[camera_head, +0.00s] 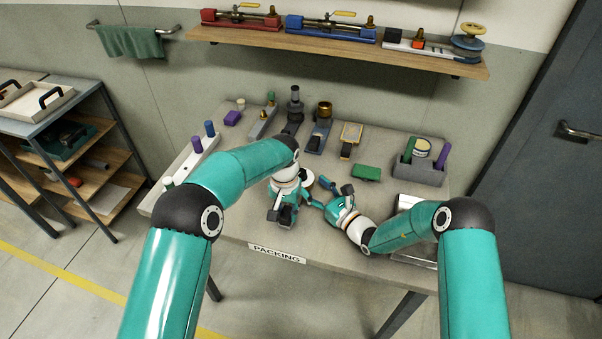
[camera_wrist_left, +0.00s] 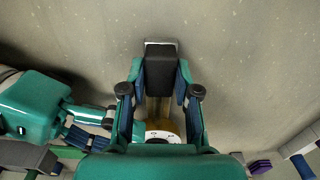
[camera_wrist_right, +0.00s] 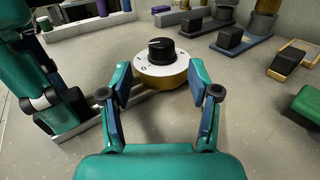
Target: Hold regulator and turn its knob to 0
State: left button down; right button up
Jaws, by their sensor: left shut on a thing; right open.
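The regulator (camera_wrist_right: 165,78) has a round brass body, a white dial face and a black knob (camera_wrist_right: 162,50) on top. Its dial (camera_head: 307,178) shows small in the head view, beside my left gripper. My left gripper (camera_head: 284,212) is shut on the regulator's dark block-shaped grip (camera_wrist_left: 160,72); in the left wrist view the brass body is partly hidden behind the gripper. My right gripper (camera_wrist_right: 160,82) is open and empty, its fingers spread on either side in front of the regulator, apart from the knob.
Several fittings on dark bases stand along the table's back, including one with a brass top (camera_head: 323,110). A green block (camera_head: 366,172) lies to the right. A grey holder (camera_head: 420,172) with a can stands at the right edge. A white rack (camera_head: 190,160) is at left.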

aim_at(305, 176)
jog(key=shift+x, duration=3.5)
jog(key=shift+w+d+r, duration=0.1)
grip_shut()
